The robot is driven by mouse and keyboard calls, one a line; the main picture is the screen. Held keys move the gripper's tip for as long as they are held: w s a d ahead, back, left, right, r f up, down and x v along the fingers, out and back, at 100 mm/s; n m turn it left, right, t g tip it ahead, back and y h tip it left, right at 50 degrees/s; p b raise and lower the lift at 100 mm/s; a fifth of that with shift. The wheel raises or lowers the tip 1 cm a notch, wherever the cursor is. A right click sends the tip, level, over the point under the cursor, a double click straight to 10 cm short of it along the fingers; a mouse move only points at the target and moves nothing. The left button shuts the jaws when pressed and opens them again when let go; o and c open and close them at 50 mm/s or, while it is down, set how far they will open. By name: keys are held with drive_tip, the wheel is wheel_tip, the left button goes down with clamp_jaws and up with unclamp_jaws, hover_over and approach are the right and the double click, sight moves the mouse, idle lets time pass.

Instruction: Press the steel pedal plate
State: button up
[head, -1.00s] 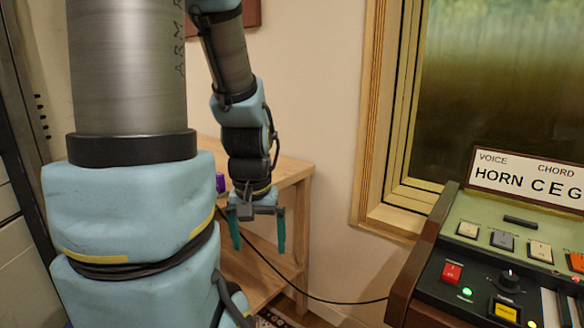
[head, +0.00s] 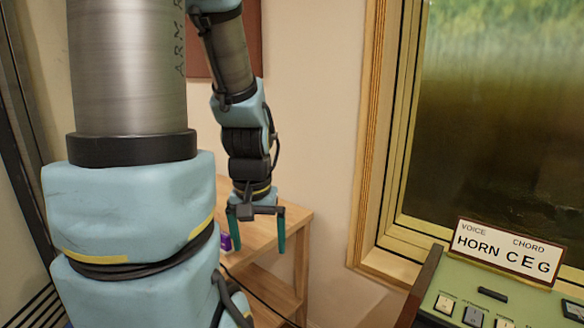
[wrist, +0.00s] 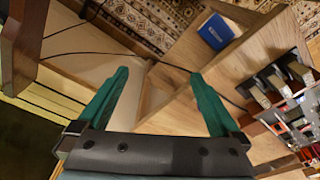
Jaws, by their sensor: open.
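I cannot make out the steel pedal plate in either view. My gripper (head: 257,232) hangs pointing down in the head view, its two teal fingers apart with nothing between them. It shows in front of the wooden table (head: 290,226). In the wrist view my gripper (wrist: 158,75) is open and empty above wooden surfaces. A black cable (wrist: 90,54) runs across behind the fingers there.
A green console (head: 455,308) with a HORN CEG sign (head: 505,252) stands at lower right, below a window (head: 490,120). A purple object (head: 225,241) is on the table. The wrist view shows a blue box (wrist: 216,32) and a patterned rug (wrist: 160,22).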

clamp_jaws()
idle(0.9)
idle(0.9)
